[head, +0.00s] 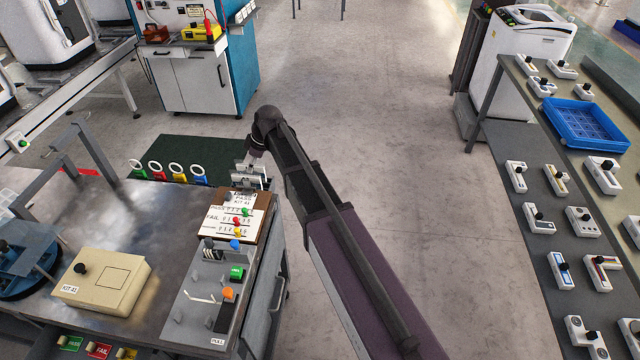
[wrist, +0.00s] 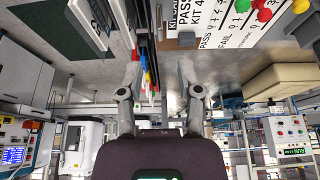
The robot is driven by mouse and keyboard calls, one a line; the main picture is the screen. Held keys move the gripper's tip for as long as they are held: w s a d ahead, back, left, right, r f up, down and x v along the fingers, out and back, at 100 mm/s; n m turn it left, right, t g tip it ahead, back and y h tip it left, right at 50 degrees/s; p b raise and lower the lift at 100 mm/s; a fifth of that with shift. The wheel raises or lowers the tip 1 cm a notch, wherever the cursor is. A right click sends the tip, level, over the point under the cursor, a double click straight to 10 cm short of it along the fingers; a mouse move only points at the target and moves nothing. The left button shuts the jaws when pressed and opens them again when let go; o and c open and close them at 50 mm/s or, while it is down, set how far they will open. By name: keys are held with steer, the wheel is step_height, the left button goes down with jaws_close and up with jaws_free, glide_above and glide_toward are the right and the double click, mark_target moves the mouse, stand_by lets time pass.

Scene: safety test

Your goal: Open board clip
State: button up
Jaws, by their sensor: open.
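The brown board (head: 264,228) lies on the right part of the metal bench, with a white sheet marked PASS and FAIL and several coloured knobs. My gripper (head: 250,177) is just beyond the board's far edge. In the wrist view my gripper (wrist: 158,76) has its fingers spread with nothing between them.
A beige box (head: 103,280) and a grey panel with switches (head: 205,305) share the bench. A side table with a blue crate (head: 582,125) and several small devices stands at right. The floor between is clear.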

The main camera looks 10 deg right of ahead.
steer(key=s+d+r+m+h+p, duration=0.1)
steer(key=s+d+r+m+p, duration=0.1)
steer(key=s+d+m, duration=0.3)
steer(key=s+d+r+m+g+h+p, duration=0.1)
steer(key=s+d+r+m+h+p, duration=0.1)
steer(key=s+d+m, duration=0.4)
steer(key=shift+s+d+r+p, duration=0.2)
steer(key=shift+s+d+p, duration=0.4)
steer(key=shift+s+d, duration=3.05)
steer(key=shift+s+a, duration=0.75)
steer(key=s+d+m, duration=0.2)
steer(key=s, duration=0.1)
steer(key=s+d+m+h, duration=0.1)
steer(key=s, duration=0.1)
steer(key=shift+g, duration=0.3)
steer(key=shift+a, duration=0.15)
